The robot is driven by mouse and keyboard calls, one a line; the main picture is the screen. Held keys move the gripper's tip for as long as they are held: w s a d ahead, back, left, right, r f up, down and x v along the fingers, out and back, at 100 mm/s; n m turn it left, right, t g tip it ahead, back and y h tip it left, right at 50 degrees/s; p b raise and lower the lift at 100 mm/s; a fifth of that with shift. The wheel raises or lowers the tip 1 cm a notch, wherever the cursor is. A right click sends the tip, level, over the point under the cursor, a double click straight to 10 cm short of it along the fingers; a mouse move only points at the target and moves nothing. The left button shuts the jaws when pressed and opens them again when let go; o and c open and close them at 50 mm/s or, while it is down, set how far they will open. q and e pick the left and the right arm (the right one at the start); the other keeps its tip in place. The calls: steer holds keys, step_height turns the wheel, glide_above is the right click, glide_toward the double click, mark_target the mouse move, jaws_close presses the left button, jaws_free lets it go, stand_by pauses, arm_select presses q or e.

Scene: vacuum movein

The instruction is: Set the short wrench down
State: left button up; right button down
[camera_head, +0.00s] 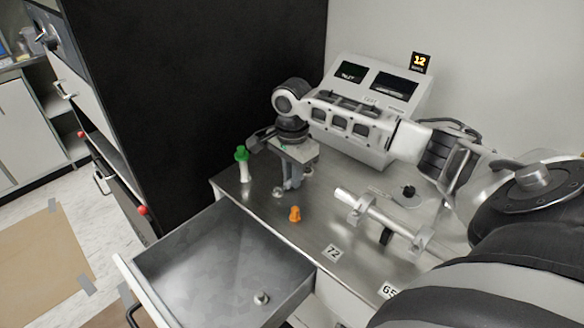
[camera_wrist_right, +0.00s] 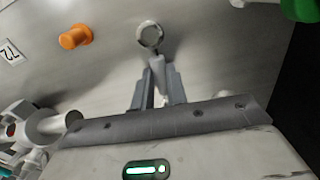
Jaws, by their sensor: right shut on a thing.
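The short wrench (camera_wrist_right: 157,70) is a small grey metal tool with a ring end. My right gripper (camera_wrist_right: 158,100) is shut on its shaft, with the ring pointing away from the fingers in the right wrist view. In the head view my right gripper (camera_head: 290,184) points down over the left part of the metal worktop (camera_head: 312,228). The wrench's ring end (camera_head: 278,192) shows just below the fingers, close to the worktop. I cannot tell whether it touches the surface. My left gripper is not in view.
An orange cap (camera_head: 295,214) stands close to the gripper, and a green-topped bottle (camera_head: 242,165) stands to its left. An open drawer (camera_head: 205,262) with a small metal part (camera_head: 261,298) is in front. A mounted metal tube (camera_head: 385,218) and a white instrument (camera_head: 368,92) are right and behind.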

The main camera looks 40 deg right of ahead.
steer(key=c, duration=1.8)
jaws_free()
steer(key=shift+f, duration=0.15)
steer(key=o, duration=0.4)
step_height(320, 180, up, 12)
steer(key=shift+r+b, duration=0.2)
steer(key=shift+b, duration=0.1)
